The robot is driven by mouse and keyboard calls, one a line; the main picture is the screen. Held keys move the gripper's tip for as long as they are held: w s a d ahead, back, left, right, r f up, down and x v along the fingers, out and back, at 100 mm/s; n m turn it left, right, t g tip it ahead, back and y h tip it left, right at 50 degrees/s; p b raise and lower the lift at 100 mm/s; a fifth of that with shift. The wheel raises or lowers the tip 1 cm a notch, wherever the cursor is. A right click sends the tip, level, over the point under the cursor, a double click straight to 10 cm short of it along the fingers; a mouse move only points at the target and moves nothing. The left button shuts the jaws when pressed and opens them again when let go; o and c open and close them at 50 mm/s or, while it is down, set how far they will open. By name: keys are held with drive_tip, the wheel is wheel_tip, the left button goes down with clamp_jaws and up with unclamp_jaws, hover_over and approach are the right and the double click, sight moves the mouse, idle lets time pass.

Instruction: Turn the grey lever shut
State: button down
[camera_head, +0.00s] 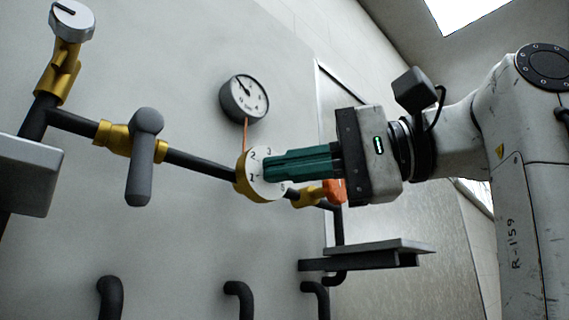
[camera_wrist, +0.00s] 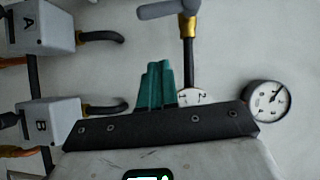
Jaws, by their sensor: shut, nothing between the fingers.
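The grey lever (camera_head: 141,165) sits on a brass valve body (camera_head: 113,136) on the dark pipe in the left half of the head view. Its handle hangs down, roughly crosswise to the pipe. In the wrist view the lever (camera_wrist: 165,10) is at the top edge, partly cut off, also lying across the pipe. My gripper (camera_head: 268,168) has its green fingers together and empty. It is to the right of the lever, apart from it, in front of a white numbered dial that it partly hides. The fingers (camera_wrist: 158,68) also show in the wrist view.
The numbered dial (camera_head: 262,187) has a brass collar. A round gauge (camera_head: 244,98) is above it. An orange-red handle (camera_head: 335,191) is behind my gripper. A silver-capped brass valve (camera_head: 72,20) is at upper left. Boxes A (camera_wrist: 42,27) and B (camera_wrist: 50,118) show in the wrist view.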

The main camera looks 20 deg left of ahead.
sight(151, 175)
drive_tip(key=s+a+p, duration=0.3)
drive_tip(key=s+a, duration=0.2)
drive_tip(key=a, duration=0.5)
drive_tip(key=shift+f, duration=0.45)
drive_tip(key=shift+a, duration=0.1)
drive_tip(key=shift+s+a+f+m+y+b, duration=0.25)
drive_tip(key=shift+s+m+y+b, duration=0.25)
drive_tip(key=shift+s+m+b, duration=0.2)
drive_tip(key=shift+a+g, duration=0.1)
drive_tip(key=shift+g, duration=0.2)
drive_tip(key=shift+w, duration=0.1)
